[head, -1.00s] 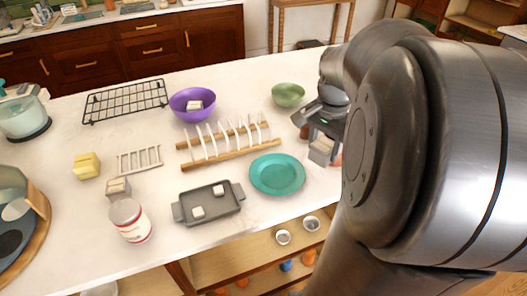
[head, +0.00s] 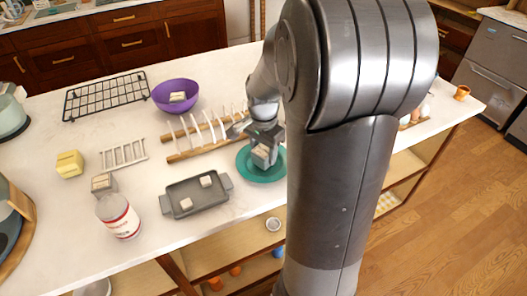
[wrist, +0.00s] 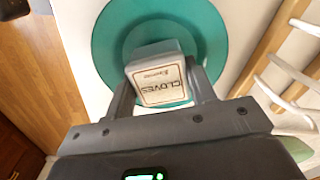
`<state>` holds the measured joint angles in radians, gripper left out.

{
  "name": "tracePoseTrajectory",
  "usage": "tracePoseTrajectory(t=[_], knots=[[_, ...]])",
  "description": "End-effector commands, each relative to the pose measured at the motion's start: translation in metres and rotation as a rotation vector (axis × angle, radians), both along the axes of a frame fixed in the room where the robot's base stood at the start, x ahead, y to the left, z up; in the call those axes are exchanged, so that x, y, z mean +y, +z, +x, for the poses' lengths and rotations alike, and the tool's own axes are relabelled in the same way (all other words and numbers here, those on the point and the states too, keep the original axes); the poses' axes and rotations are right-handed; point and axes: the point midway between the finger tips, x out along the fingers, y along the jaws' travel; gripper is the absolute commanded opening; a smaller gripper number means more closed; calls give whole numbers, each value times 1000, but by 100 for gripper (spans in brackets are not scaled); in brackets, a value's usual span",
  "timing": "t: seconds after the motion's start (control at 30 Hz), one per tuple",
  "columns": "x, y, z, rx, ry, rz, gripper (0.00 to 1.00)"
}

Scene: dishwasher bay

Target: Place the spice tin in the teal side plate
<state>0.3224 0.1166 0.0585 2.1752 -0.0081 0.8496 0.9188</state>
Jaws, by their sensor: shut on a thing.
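The spice tin is a small pale box (wrist: 158,72) with a "CLOVES" label in the wrist view. It also shows in the head view (head: 260,158). My gripper (head: 264,143) is shut on it, with one finger on each side in the wrist view (wrist: 161,88). The teal side plate (head: 246,172) lies on the white counter below the tin. In the wrist view, the plate (wrist: 108,38) appears behind the tin, which overlaps its middle. I cannot tell whether the tin touches the plate. My arm hides the plate's right edge in the head view.
A wooden rack with white pegs (head: 190,154) stands close to the plate. A grey tray (head: 178,209) with white blocks lies to its left. A purple bowl (head: 160,100), black wire rack (head: 105,96), red-white can (head: 120,218) and yellow block (head: 70,163) stand farther left.

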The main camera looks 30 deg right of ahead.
Motion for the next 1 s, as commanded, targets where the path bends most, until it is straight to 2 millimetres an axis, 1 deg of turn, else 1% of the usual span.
tracePoseTrajectory(t=[0.07, 0.3, 0.43, 0.47, 0.7, 1.0], knots=[[0, -4, 0, 0, 0, 0, 27], [0, -4, 0, 0, 0, -1, 27], [0, -8, 0, 1, 0, 0, 27], [0, -8, 0, 0, 0, 0, 52], [0, -8, 0, 0, 0, 0, 72], [0, -4, 0, -1, 0, -1, 72]])
